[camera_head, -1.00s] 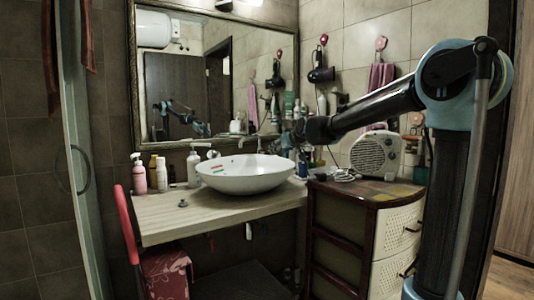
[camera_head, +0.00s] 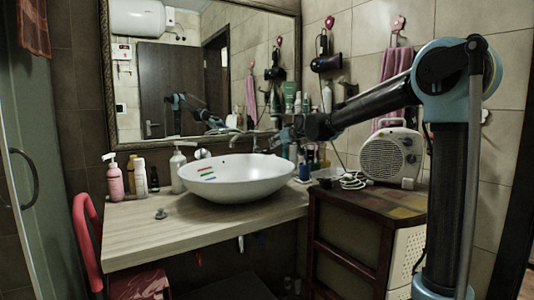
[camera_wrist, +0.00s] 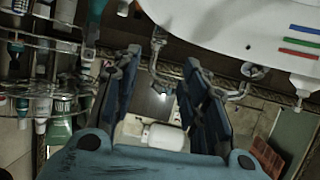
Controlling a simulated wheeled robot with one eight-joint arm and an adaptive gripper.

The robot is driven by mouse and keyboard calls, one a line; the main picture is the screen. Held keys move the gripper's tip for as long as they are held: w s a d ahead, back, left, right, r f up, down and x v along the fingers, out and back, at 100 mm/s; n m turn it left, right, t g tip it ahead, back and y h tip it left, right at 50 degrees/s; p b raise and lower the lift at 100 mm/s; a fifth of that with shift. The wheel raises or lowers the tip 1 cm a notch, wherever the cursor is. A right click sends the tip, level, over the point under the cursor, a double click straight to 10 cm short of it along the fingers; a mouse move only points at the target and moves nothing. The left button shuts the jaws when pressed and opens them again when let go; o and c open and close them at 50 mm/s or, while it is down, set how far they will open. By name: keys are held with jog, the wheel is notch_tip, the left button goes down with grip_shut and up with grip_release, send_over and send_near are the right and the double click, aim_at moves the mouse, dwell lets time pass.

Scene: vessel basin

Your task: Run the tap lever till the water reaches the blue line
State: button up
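The white vessel basin (camera_head: 250,188) stands on the wooden counter, with short red, green and blue lines (camera_head: 207,174) on its wall. The wrist view shows the basin (camera_wrist: 215,20) at the top right, with the blue line (camera_wrist: 305,29) at the picture's edge. I can make out no water in it. A chrome tap (camera_head: 254,139) rises behind the basin. Chrome tap parts (camera_wrist: 255,70) also show in the wrist view; I cannot tell which is the lever. My gripper (camera_head: 288,134) is by the basin's back right. In the wrist view its dark fingers (camera_wrist: 162,95) are apart, with nothing between them.
Soap bottles (camera_head: 115,178) stand left of the basin. Toiletries on a rack (camera_wrist: 45,95) are close beside my gripper. A heater (camera_head: 390,156) stands on the cabinet at right. The mirror (camera_head: 200,75) is behind the counter. The counter's front left (camera_head: 140,235) is mostly clear.

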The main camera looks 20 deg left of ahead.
aim_at(266, 157)
jog(key=x, duration=1.4)
jog(key=shift+a, duration=0.2)
grip_shut()
grip_release()
jog(key=v, duration=1.2)
jog(key=shift+w+d+f, duration=0.1)
